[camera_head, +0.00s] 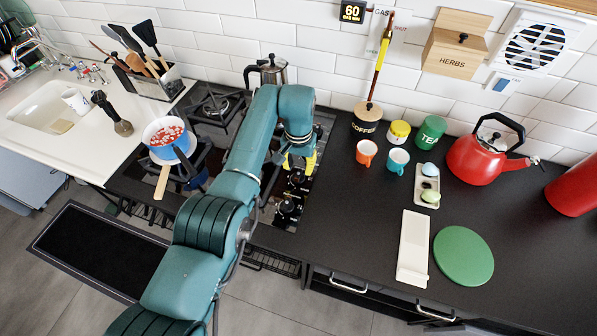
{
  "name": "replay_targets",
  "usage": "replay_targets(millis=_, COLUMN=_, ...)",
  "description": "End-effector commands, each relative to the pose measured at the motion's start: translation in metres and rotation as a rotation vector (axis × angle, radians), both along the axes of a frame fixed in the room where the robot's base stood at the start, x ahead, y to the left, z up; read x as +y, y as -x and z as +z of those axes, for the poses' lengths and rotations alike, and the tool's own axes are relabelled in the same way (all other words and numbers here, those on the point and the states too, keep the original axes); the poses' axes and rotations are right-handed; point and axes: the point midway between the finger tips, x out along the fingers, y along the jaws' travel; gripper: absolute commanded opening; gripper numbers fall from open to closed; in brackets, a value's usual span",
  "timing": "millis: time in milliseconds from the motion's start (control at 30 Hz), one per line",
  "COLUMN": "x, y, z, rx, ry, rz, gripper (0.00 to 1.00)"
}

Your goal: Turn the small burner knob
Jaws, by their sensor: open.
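The gas hob (205,150) is set in the dark worktop. A dark strip along its right side carries several black knobs; one knob (297,178) is just below my gripper, and others, including a front knob (288,207), are nearer the front edge. I cannot tell which one is the small burner knob. My gripper (300,168), with yellow on its fingers, is open and points down over this strip. My teal arm hides part of the hob and strip. Whether the fingers touch or surround a knob is too small to tell.
A pan (168,138) with red and white contents stands on the left of the hob. A moka pot (268,72) stands behind. To the right are a coffee canister (367,118), orange mug (367,152), teal mug (398,160) and red kettle (477,160).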

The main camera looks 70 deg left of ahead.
Motion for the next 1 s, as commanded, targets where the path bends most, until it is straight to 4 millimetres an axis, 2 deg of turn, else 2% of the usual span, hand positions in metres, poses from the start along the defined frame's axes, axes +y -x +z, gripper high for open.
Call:
replay_targets(millis=100, x=0.001, y=-0.001, z=0.033, rx=-0.003, ry=-0.005, rz=0.000, gripper=0.40)
replay_targets(millis=200, x=0.001, y=0.000, z=0.056, rx=-0.002, ry=-0.002, rz=0.000, gripper=0.40)
replay_targets(millis=333, x=0.000, y=0.000, z=0.076, rx=-0.001, ry=-0.001, rz=0.000, gripper=0.40)
replay_targets(millis=500, x=0.000, y=0.000, z=0.084, rx=0.001, ry=0.001, rz=0.000, gripper=0.40)
replay_targets(millis=1000, x=0.000, y=0.000, z=0.083, rx=0.001, ry=0.001, rz=0.000, gripper=0.40)
